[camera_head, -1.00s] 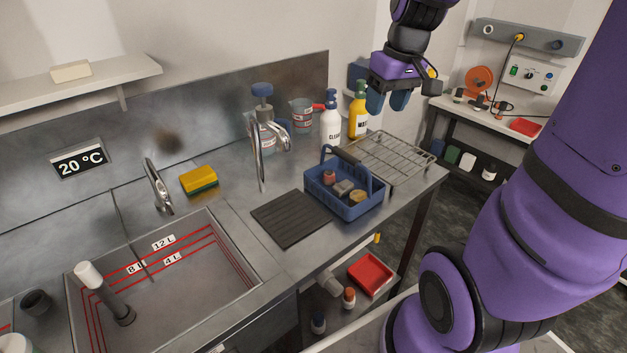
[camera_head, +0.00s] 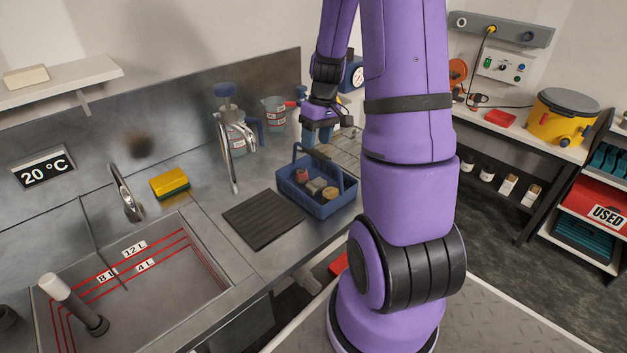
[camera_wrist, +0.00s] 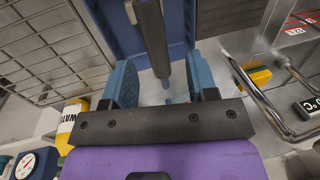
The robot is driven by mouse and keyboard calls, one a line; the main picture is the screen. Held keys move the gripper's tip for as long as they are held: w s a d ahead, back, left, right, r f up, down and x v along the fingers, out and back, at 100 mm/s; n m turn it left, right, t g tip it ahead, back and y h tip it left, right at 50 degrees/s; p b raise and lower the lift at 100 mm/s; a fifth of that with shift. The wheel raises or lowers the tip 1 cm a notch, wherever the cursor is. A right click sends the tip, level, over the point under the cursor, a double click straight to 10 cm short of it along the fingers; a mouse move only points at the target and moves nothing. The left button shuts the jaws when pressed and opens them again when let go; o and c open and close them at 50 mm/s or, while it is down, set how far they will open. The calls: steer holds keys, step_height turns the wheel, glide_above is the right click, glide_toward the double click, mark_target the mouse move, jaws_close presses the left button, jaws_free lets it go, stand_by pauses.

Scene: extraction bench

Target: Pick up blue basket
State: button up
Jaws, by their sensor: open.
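The blue basket (camera_head: 333,208) stands on the steel counter, right of the dark ribbed mat. Its handle, with a dark grip (camera_head: 311,152), arches over it, and a few small items lie inside. My gripper (camera_head: 317,133) is just above the handle, open, with blue fingers pointing down. In the wrist view, the open fingers of my gripper (camera_wrist: 161,85) lie either side of the dark handle grip (camera_wrist: 152,38), which runs lengthwise between them in the picture. I cannot tell whether it is at fingertip depth. Blue basket wall (camera_wrist: 112,22) shows beyond. My arm hides part of the counter's right end.
The wire rack (camera_head: 345,145) is right of the basket, partly hidden. The tap (camera_head: 228,155), a blue-topped bottle (camera_head: 227,100) and a measuring jug (camera_head: 274,112) stand behind. A yellow sponge (camera_head: 170,184) lies left; the ribbed mat (camera_head: 262,218) is flat and clear.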

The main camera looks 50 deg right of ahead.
mark_target(315, 150)
steer(key=shift+a+f, duration=0.15)
steer(key=shift+f, duration=0.95)
steer(key=shift+a+f, duration=0.2)
steer(key=shift+f, duration=0.9)
steer(key=shift+a+f, duration=0.15)
steer(key=shift+f, duration=0.95)
steer(key=shift+w, duration=0.1)
jaws_close()
